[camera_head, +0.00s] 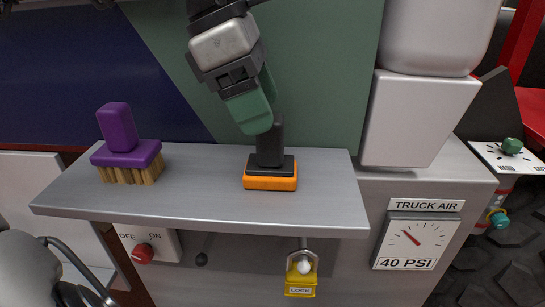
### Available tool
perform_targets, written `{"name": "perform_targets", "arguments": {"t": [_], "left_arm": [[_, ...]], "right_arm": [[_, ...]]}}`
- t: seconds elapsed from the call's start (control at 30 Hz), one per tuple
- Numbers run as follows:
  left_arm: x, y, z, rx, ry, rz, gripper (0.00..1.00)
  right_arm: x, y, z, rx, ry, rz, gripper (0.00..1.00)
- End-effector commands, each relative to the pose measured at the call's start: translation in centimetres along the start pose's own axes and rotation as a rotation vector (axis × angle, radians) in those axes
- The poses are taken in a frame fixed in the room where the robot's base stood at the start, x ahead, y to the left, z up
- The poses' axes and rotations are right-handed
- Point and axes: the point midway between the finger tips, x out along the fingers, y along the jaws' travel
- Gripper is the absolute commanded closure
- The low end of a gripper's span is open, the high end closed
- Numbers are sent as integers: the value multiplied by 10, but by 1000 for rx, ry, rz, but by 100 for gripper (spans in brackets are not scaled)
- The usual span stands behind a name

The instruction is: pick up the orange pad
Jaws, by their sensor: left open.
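The orange pad (270,182) lies flat on the grey shelf (210,200), with a black base and an upright black handle (270,145) on top. My left gripper (252,112) comes down from above with green fingers. Its fingertips are at the upper left of the handle and overlap its top in this view. The gripper is open. I cannot tell whether a finger touches the handle, and the far finger is mostly hidden. My right gripper is not in view.
A purple brush (125,148) stands on the shelf to the left. A white block (417,118) stands to the right. Below the shelf are an off/on switch with a red knob (142,253), a yellow lock (300,275) and a truck air gauge (415,241). The shelf between brush and pad is clear.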

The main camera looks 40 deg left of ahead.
Motion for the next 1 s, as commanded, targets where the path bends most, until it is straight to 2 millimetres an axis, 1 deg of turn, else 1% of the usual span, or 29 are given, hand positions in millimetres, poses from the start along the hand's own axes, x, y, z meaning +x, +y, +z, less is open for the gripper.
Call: {"name": "perform_targets", "arguments": {"t": [0.03, 0.1, 0.23, 0.3, 0.4, 0.6, 0.67, 1.0], "left_arm": [[3, -2, 1, 1, 5, -2, 34], [13, -5, 1, 1, 7, -3, 34], [32, -7, 1, 0, 5, -3, 34], [39, -6, 0, -1, 3, -3, 34], [44, -6, 0, 0, 2, -1, 34], [45, -6, 0, 0, 0, 0, 34], [44, -6, 0, 0, 0, 0, 42], [44, -6, 0, 0, -1, 0, 94]], "right_arm": [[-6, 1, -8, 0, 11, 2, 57], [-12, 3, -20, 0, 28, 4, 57], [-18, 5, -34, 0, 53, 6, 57], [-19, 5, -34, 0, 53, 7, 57], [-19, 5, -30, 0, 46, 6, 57], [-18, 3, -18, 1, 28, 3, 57], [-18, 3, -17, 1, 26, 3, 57], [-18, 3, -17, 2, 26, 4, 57]]}}
